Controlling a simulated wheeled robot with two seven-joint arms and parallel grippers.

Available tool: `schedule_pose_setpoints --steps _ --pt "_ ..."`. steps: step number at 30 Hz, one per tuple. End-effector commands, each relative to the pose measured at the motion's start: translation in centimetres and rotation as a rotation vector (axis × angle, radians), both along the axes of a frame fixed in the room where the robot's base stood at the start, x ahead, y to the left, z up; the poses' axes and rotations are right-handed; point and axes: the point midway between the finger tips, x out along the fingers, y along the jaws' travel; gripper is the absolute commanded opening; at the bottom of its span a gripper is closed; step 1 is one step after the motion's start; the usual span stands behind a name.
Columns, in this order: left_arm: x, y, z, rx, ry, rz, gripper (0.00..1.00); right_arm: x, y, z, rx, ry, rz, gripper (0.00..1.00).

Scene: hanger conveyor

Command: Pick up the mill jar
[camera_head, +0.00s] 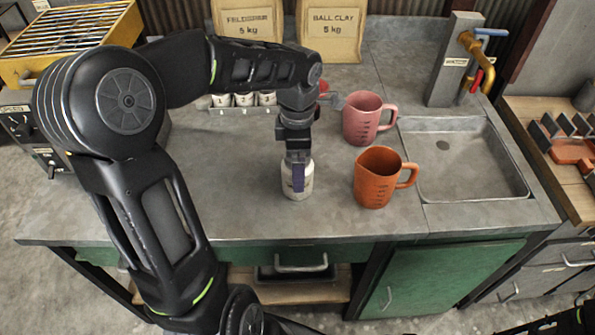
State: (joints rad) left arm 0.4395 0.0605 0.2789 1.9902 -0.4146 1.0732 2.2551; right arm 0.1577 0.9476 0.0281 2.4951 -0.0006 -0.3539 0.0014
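The mill jar (287,186) is a small whitish jar standing upright on the grey counter, left of the orange jug. My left gripper (298,172) points down over it from above. One dark finger with a purplish face overlaps the front of the jar. The other finger is hidden behind the jar or the gripper body, so I cannot tell whether the fingers press on it. The jar's top is mostly covered by the gripper. My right gripper is out of the frame.
An orange jug (372,190) and a pink jug (362,122) stand right of the jar. A sink (480,165) with a tap (474,48) lies further right. Small white cups (244,99) stand behind. The counter (240,215) is clear in front and left of the jar.

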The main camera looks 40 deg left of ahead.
Motion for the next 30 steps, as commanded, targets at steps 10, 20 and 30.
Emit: schedule_pose_setpoints --steps 10,20,30 --pt "0.0 0.0 -1.9 0.0 -0.001 0.001 0.93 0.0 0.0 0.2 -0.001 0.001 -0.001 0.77" --pt "0.0 0.0 -1.8 0.0 -0.001 0.001 0.93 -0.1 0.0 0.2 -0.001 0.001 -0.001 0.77" --pt "0.0 0.0 -1.8 0.0 -0.001 0.001 0.73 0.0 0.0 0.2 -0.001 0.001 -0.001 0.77"
